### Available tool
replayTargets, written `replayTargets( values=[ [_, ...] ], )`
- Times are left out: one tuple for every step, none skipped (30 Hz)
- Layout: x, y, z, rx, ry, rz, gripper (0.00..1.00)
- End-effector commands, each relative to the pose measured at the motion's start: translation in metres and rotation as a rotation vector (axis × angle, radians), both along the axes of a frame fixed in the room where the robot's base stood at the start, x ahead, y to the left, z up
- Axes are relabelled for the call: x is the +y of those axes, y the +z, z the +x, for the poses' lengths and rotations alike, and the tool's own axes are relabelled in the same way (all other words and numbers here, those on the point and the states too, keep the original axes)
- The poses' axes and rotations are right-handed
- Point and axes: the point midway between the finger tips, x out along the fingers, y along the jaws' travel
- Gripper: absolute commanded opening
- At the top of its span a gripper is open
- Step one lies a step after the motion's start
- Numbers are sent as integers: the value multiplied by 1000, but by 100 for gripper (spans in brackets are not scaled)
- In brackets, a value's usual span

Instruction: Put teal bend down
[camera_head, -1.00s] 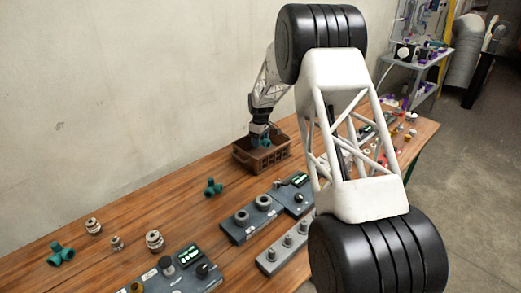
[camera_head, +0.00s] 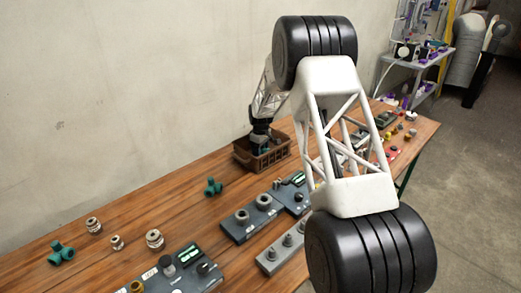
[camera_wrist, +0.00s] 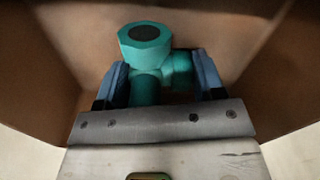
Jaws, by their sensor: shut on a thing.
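The teal bend (camera_wrist: 146,40) is between the blue fingers of my gripper (camera_wrist: 160,85) in the wrist view. The fingers are shut on it. Brown walls of a crate (camera_wrist: 55,70) surround the gripper and the bend. In the head view my gripper (camera_head: 260,142) reaches down into the brown crate (camera_head: 268,162) on the wooden table; the bend is hidden there. Whether the bend touches the crate floor cannot be told.
Two other teal fittings lie on the table, one near the crate (camera_head: 213,187) and one at the far left (camera_head: 61,253). Several metal fittings (camera_head: 154,239) stand between them. Dark fixture blocks (camera_head: 251,217) are in front of the crate. A wall is behind.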

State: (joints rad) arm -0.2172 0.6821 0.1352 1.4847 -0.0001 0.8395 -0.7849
Motion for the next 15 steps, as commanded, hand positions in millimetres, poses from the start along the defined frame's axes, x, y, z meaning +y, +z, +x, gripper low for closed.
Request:
replayTargets(
  values=[
    [0,-1,0,0,0,0,38],
    [0,-1,0,0,0,0,38],
    [0,-1,0,0,0,0,38],
    [0,-1,0,0,0,0,38],
    [0,-1,0,0,0,0,38],
    [0,-1,0,0,0,0,38],
    [0,-1,0,0,0,0,38],
    [0,-1,0,0,0,0,38],
    [0,-1,0,0,0,0,38],
    [0,-2,0,0,0,0,38],
    [0,-2,0,0,0,0,38],
    [0,-3,0,0,0,0,38],
    [0,-4,0,0,0,0,38],
    [0,-4,0,0,0,0,65],
    [0,-4,0,0,0,0,72]
  ],
)
